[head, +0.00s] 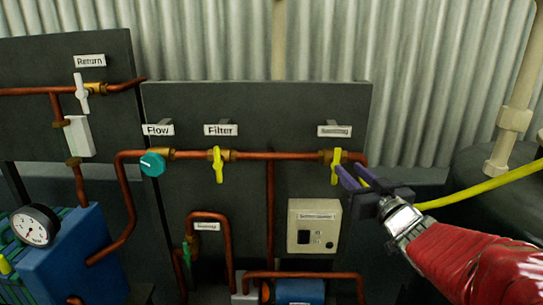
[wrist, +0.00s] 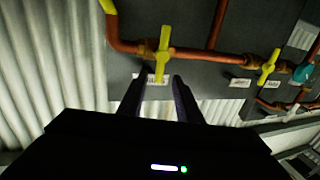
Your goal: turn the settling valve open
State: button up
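The settling valve (head: 336,166) has a yellow lever at the right end of the copper pipe, under a white label (head: 334,131). Its lever stands upright, across the horizontal pipe. My gripper (head: 350,172) comes in from the lower right, its fingertips close to the lever. In the wrist view, the yellow lever (wrist: 161,55) is ahead of my gripper (wrist: 154,80), its lower end in line with the gap between the fingers. The fingers are apart with nothing held. I cannot tell whether they touch the lever.
A yellow filter valve (head: 218,165) and a teal flow knob (head: 152,164) sit left on the same pipe. A white return lever (head: 81,92) is at the upper left. A yellow hose (head: 480,188) runs at the right.

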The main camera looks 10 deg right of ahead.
aim_at(338, 160)
jog(key=shift+w+a, duration=0.15)
jog(key=shift+w, duration=2.05)
jog(key=shift+w+a, duration=0.1)
jog(key=shift+w, duration=2.05)
grip_shut()
jog(key=shift+a, duration=0.1)
